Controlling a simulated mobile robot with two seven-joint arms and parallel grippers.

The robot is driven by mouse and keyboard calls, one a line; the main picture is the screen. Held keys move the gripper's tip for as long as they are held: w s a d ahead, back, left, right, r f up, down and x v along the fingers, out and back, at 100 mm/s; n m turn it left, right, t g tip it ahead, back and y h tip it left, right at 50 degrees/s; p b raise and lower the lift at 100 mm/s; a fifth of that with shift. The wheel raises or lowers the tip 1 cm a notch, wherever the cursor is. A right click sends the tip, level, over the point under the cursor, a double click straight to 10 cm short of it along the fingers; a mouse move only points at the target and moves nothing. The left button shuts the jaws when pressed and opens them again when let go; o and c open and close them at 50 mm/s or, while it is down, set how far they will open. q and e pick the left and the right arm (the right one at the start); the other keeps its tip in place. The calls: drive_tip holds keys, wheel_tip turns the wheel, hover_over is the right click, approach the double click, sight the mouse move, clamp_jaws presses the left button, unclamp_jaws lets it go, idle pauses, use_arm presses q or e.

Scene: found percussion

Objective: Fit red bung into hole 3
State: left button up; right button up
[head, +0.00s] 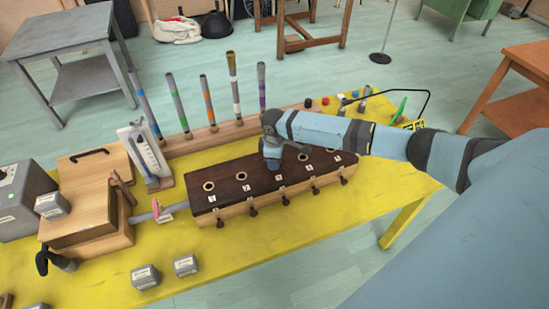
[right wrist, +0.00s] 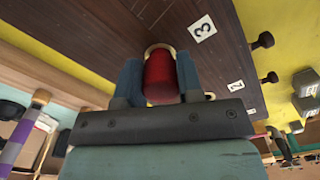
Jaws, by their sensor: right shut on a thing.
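The red bung (right wrist: 160,76) is held between the two fingers of my right gripper (right wrist: 159,82), which is shut on it. The gripper hides the bung in the head view, where my right gripper (head: 271,158) is over the middle of the dark-topped wooden block (head: 262,180). In the right wrist view the bung's far end is at the pale ring of hole 3 (right wrist: 158,47), beside the label 3 (right wrist: 203,28). I cannot tell how far the bung is in the hole. My left gripper is not in view.
Several upright tubes (head: 206,100) stand in a rack behind the block. Small coloured bungs (head: 325,101) lie at the back right of the yellow table (head: 230,250). A wooden box (head: 85,205) and grey cubes (head: 145,277) are at the left. The table's front right is clear.

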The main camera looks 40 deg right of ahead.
drive_tip(key=shift+f, duration=0.55)
drive_tip(key=o, duration=1)
drive_tip(key=shift+f, duration=0.1)
wheel_tip(320, 180, up, 14)
drive_tip(key=b, duration=0.1)
